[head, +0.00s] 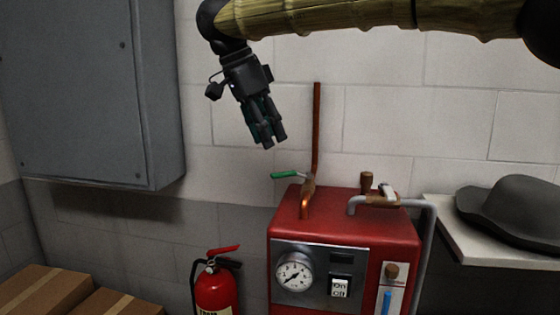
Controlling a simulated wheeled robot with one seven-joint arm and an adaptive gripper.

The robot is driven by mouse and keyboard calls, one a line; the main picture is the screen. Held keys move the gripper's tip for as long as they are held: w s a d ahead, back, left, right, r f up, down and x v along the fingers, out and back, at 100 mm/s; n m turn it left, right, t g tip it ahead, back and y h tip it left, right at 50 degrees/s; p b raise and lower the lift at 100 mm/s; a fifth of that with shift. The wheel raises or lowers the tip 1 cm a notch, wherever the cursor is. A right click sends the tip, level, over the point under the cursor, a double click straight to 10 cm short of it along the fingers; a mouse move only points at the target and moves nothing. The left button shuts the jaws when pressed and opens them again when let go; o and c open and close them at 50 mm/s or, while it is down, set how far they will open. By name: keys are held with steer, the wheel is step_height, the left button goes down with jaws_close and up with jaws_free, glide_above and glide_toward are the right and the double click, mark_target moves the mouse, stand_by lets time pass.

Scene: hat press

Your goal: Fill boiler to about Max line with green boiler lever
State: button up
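The red boiler (345,220) stands at the lower middle of the head view. The green boiler lever (286,175) sits on the copper pipe valve at the boiler's top left and points left, nearly level. A sight gauge (388,297) with blue in its tube shows at the boiler's front right; its lower part is cut off and I cannot make out a Max line. My gripper (268,143) hangs pointing down, above and left of the green lever, apart from it. Its fingers look close together, but I cannot tell whether they are shut. I see nothing held.
A round dial (294,273) and a switch (340,289) are on the boiler's front. A copper pipe (316,130) rises behind the lever. A grey cabinet (90,90), fire extinguisher (215,288) and cardboard boxes (45,290) are left. A grey hat (515,208) rests on a shelf (450,225) right.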

mark_target(280, 173)
steer(key=x, duration=0.3)
steer(key=w+x, duration=0.1)
steer(key=x, duration=0.2)
steer(key=shift+w+f+p, duration=0.25)
steer(key=shift+w+p, duration=0.05)
steer(key=shift+p, duration=0.1)
steer(key=shift+s+d+f, duration=0.25)
steer(key=shift+s+f, duration=0.05)
steer(key=shift+f, duration=0.2)
steer(key=shift+w+f, duration=0.35)
steer(key=shift+f, duration=0.2)
steer(key=shift+s+r, duration=0.1)
steer(key=shift+s, duration=0.1)
jaws_close()
